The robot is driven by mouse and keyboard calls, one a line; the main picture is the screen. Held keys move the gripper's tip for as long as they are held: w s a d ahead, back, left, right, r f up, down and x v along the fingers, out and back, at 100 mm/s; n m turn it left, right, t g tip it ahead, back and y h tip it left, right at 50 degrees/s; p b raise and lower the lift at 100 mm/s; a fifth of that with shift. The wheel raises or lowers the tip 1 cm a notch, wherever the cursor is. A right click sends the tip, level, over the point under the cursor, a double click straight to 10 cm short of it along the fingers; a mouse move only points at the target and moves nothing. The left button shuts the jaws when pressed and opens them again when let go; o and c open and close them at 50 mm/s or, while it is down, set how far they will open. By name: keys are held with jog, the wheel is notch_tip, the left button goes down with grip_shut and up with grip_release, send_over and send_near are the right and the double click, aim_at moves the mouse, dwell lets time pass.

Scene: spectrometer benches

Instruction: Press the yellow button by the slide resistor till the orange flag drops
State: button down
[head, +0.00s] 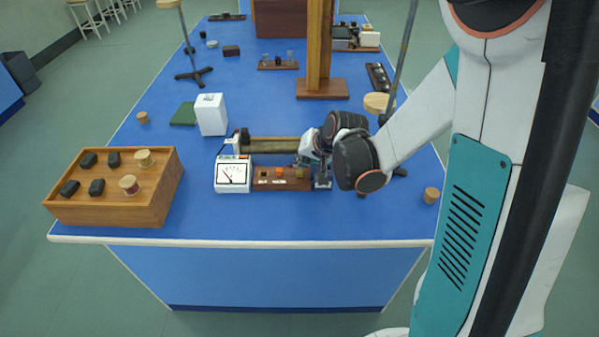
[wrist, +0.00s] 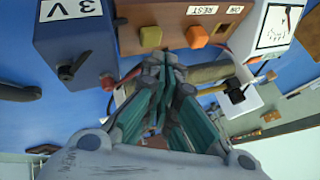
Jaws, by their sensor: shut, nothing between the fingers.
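A brown wooden block (head: 267,184) stands at the bench's near side, and it also shows in the wrist view (wrist: 175,15). On it are a yellow button (wrist: 151,36) and an orange flag (wrist: 197,36), with the flag beside a label reading "ON REST". The flag is up in the wrist view. The slide resistor (head: 275,145) lies just behind the block; part of it shows behind my fingers in the wrist view (wrist: 210,72). My gripper (wrist: 165,62) is shut and empty, its fingertips close to the yellow button. I cannot tell whether they touch it.
A white meter (head: 233,173) stands left of the block. A wooden tray (head: 110,205) with black pieces and spools is at the left. A wooden post (head: 318,50) stands farther back.

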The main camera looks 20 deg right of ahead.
aim_at(302, 170)
jog(key=shift+f, duration=0.2)
dwell(0.7)
jog(key=shift+f+b, duration=0.25)
jog(key=shift+b, duration=0.25)
jog(key=shift+f+b, duration=0.4)
jog(key=shift+f, duration=0.05)
dwell(0.5)
jog(key=shift+r, duration=0.1)
jog(key=shift+r+p, duration=0.65)
jog(key=shift+r, duration=0.2)
jog(key=shift+r+p, duration=1.9)
jog(key=shift+r, duration=0.6)
